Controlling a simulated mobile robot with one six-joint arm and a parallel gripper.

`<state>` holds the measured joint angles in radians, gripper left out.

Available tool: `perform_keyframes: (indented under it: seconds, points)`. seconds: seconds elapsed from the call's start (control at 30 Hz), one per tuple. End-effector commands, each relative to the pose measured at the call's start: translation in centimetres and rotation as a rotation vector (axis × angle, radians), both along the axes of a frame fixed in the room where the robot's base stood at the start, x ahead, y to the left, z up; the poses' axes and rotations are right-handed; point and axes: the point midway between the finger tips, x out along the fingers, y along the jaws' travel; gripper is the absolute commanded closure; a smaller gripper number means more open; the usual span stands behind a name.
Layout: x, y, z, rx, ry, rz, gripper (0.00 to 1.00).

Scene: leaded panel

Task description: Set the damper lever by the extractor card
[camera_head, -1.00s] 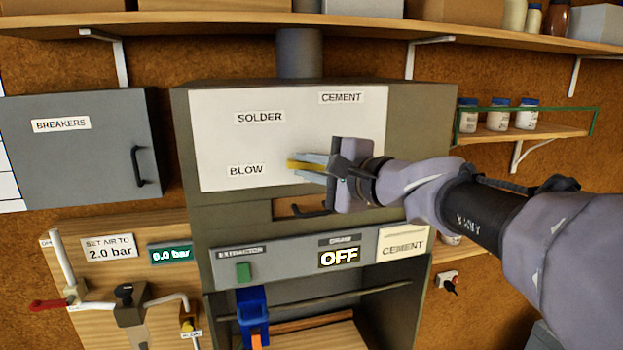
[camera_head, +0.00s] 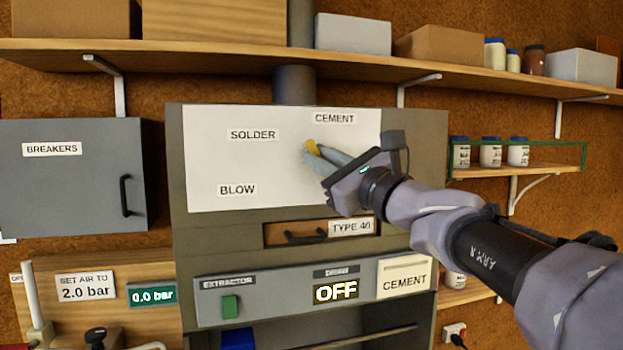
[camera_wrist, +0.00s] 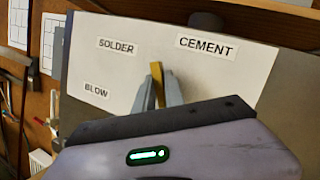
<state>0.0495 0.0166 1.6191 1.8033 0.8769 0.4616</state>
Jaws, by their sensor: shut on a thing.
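The damper lever's yellow end (camera_head: 311,146) is between my gripper's fingertips (camera_head: 317,158) in front of the white panel (camera_head: 215,165). My gripper is shut on it, and the fingers hide the rest of the lever. In the wrist view the yellow end (camera_wrist: 156,78) sits between the SOLDER label (camera_wrist: 116,47) and the CEMENT label (camera_wrist: 206,46), pointing upward. In the head view it lies below and left of the CEMENT label (camera_head: 335,118). The BLOW label (camera_head: 237,190) is lower left. The extractor card (camera_head: 404,280) on the hood front reads CEMENT.
Below the panel are a drawer with a TYPE 40 label (camera_head: 351,227), a green extractor switch (camera_head: 230,306) and a display reading OFF (camera_head: 336,292). A breaker box (camera_head: 75,178) is at left. A small shelf of jars (camera_head: 490,153) is at right.

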Motion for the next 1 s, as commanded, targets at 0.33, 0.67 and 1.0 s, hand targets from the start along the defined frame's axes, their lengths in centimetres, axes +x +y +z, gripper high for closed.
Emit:
perform_keyframes:
  seconds: [0.33, 0.67, 1.0]
  points:
    - [0.5, -1.6, 0.2, 0.27, 0.079, -0.001, 1.0]
    - [0.8, -2.5, 0.4, 0.425, 0.123, -0.001, 1.0]
    - [0.9, -2.8, 0.5, 0.475, 0.138, -0.001, 1.0]
